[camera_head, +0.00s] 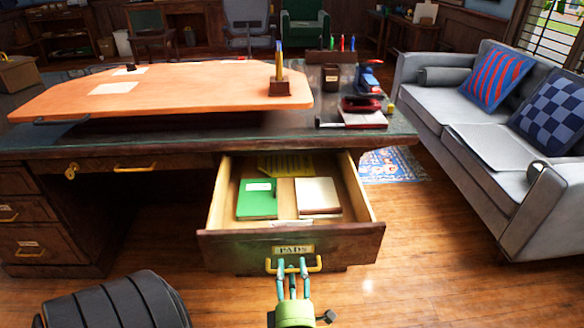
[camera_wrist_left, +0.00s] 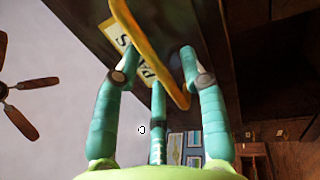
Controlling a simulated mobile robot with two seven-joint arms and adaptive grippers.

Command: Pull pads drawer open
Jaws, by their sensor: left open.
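The pads drawer (camera_head: 222,247) stands pulled out of the dark wood desk. Its front bears a label reading "PADS" (camera_head: 293,249) and a yellow bar handle (camera_head: 317,264). A green pad (camera_head: 257,203) and a cream pad (camera_head: 318,196) lie inside, with a yellow item (camera_head: 285,167) further back. My green left gripper (camera_head: 292,269) is at the handle, its fingers open. In the left wrist view the fingers (camera_wrist_left: 158,65) lie on both sides of the handle (camera_wrist_left: 140,37); I cannot tell whether they touch it. My right gripper is not in view.
The desk top (camera_head: 225,138) carries an orange board (camera_head: 170,92), a stapler and several desk items. A grey sofa (camera_head: 485,150) stands to the right, and a black chair (camera_head: 115,305) at the lower left. Wood floor (camera_head: 420,275) is clear right of the drawer.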

